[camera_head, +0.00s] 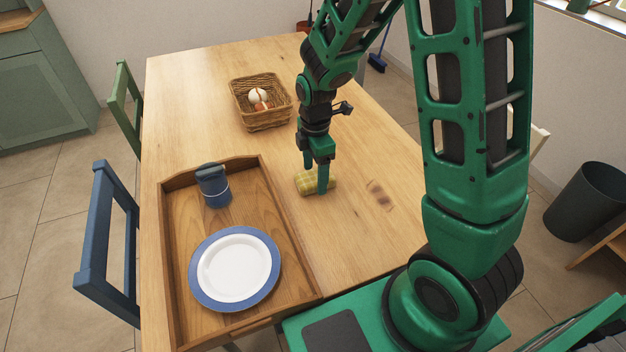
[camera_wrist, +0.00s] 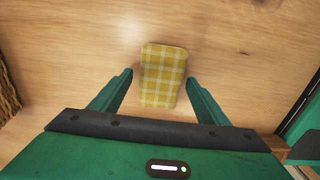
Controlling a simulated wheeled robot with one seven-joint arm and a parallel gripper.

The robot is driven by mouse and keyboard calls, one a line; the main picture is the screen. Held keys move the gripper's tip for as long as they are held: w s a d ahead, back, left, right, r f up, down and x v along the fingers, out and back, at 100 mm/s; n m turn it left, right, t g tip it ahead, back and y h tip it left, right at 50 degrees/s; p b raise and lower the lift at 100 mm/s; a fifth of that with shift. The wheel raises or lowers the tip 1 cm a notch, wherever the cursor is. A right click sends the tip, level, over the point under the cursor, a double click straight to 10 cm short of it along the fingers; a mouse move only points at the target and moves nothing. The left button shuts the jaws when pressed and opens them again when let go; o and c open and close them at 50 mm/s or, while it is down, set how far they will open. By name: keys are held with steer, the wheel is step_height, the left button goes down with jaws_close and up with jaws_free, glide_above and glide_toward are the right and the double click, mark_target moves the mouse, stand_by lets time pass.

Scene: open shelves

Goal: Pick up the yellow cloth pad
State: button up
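The yellow checked cloth pad (camera_head: 308,182) lies flat on the wooden table, just right of the tray. In the wrist view the pad (camera_wrist: 162,76) lies ahead of my gripper and between the lines of its fingers, its near end reaching between the fingertips. My gripper (camera_head: 317,180) points down at the pad in the head view, with a finger partly in front of it. In the wrist view my gripper (camera_wrist: 159,78) is open, with a gap between each finger and the pad's sides. I cannot tell the exact height of the fingertips above the table.
A wooden tray (camera_head: 292,262) holds a blue-rimmed white plate (camera_head: 234,270) and a blue mug (camera_head: 214,186). A wicker basket (camera_head: 262,116) with eggs stands farther back. The table (camera_head: 375,235) is bare right of the pad, apart from a dark mark.

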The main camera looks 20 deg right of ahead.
mark_target(313, 178)
steer(key=c, duration=0.9)
steer(key=shift+r, duration=0.1)
steer(key=shift+r, duration=0.45)
steer(key=r, duration=0.3)
steer(key=shift+s+a+r, duration=0.2)
steer(key=shift+a+r, duration=0.1)
steer(key=shift+a, duration=0.1)
steer(key=shift+s+a+r, duration=0.95)
steer(key=shift+a+r, duration=0.1)
steer(key=shift+a, duration=0.5)
steer(key=shift+s+a+r, duration=0.9)
steer(key=shift+a+r, duration=0.15)
steer(key=shift+a, duration=0.45)
steer(key=shift+s+a+r, duration=0.95)
steer(key=shift+a+r, duration=0.1)
steer(key=shift+a, duration=0.5)
